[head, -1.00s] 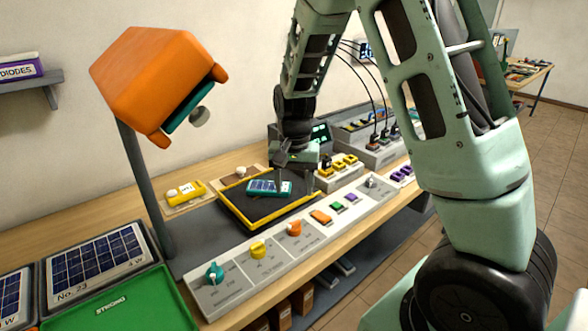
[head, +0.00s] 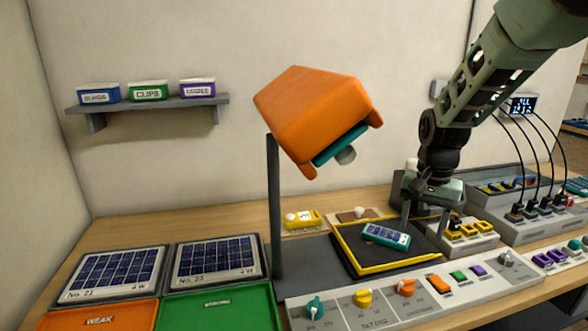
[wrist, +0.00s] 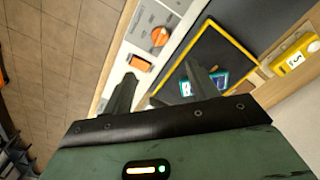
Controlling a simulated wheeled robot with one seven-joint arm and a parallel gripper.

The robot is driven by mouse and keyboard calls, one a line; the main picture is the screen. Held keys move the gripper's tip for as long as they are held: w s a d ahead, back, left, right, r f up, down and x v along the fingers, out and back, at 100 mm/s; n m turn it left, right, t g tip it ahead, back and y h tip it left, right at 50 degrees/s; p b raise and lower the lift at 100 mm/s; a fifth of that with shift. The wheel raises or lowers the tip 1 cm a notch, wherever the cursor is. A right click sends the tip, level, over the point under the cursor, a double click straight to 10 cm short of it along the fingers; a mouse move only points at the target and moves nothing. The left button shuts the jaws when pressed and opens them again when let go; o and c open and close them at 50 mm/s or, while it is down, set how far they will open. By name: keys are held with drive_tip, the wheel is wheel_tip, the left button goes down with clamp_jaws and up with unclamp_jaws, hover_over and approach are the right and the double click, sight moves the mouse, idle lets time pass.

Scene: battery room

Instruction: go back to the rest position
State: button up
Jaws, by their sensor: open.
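My gripper (head: 424,222) is open and empty above the right part of the black mat with a yellow border (head: 352,262). The fingers point down, with a gap between them. A small teal device with a dark blue face (head: 386,235) lies on the mat, to the left of the fingers and apart from them. In the wrist view, the two fingers (wrist: 163,92) stand wide apart, and the teal device (wrist: 216,80) shows partly behind the right finger.
An orange lamp head (head: 312,110) on a grey post stands left of the mat. A control strip with knobs (head: 385,304) runs along the front. A yellow block (head: 303,219) sits behind. Cabled chargers (head: 535,212) stand at right. Green (head: 222,308) and orange (head: 98,315) trays lie at left.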

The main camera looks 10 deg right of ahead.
drive_tip(key=s+a+r+n, duration=0.1)
drive_tip(key=s+a+n, duration=1.5)
drive_tip(key=s+a, duration=0.8)
drive_tip(key=shift+s+a+r+n+y, duration=0.2)
drive_tip(key=shift+s+r+n+y, duration=0.1)
drive_tip(key=shift+s, duration=0.1)
